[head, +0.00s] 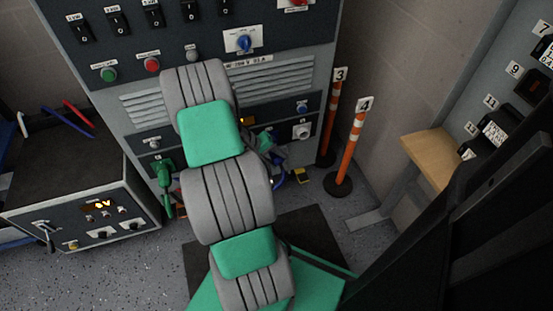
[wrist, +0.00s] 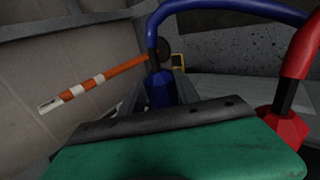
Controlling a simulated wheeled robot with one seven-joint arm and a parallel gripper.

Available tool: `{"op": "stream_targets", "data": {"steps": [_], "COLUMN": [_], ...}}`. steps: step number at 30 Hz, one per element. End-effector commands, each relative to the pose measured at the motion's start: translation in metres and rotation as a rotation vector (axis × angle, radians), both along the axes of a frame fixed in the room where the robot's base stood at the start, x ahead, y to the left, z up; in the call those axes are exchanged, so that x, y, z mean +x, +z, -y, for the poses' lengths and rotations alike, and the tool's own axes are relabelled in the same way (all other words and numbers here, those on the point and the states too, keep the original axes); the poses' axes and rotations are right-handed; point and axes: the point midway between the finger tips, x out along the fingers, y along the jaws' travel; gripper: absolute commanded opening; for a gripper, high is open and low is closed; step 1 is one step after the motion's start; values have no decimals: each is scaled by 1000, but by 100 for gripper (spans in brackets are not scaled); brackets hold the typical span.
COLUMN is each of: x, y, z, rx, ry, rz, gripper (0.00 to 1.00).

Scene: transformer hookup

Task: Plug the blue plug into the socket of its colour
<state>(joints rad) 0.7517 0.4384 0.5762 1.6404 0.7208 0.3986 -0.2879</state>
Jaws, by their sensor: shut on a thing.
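In the wrist view, the blue plug (wrist: 159,90) stands just past my wrist housing, with its blue cable (wrist: 235,6) arching up and to the right. My gripper (wrist: 150,98) is shut on the blue plug; its fingertips are mostly hidden behind the green and grey wrist. In the head view, my gripper (head: 267,142) is partly hidden behind my arm, close to the lower right of the cabinet front. A blue-marked outlet (head: 302,108) is on that lower panel. Whether the plug touches any socket is hidden.
A red plug (wrist: 287,130) is close on the right in the wrist view. A green plug (head: 163,172) is at the cabinet's lower left. Orange-and-white posts (head: 347,150) stand right of the cabinet. A wooden shelf (head: 430,152) is at right. A grey unit (head: 85,215) is at left.

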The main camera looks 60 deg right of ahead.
Motion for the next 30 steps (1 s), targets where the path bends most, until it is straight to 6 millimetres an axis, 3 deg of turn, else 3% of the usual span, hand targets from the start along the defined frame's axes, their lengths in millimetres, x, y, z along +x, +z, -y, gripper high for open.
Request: {"op": "stream_targets", "data": {"steps": [30], "x": [16], "y": [0], "z": [16], "rx": [-2], "ry": [0], "rz": [0], "gripper": [2]}}
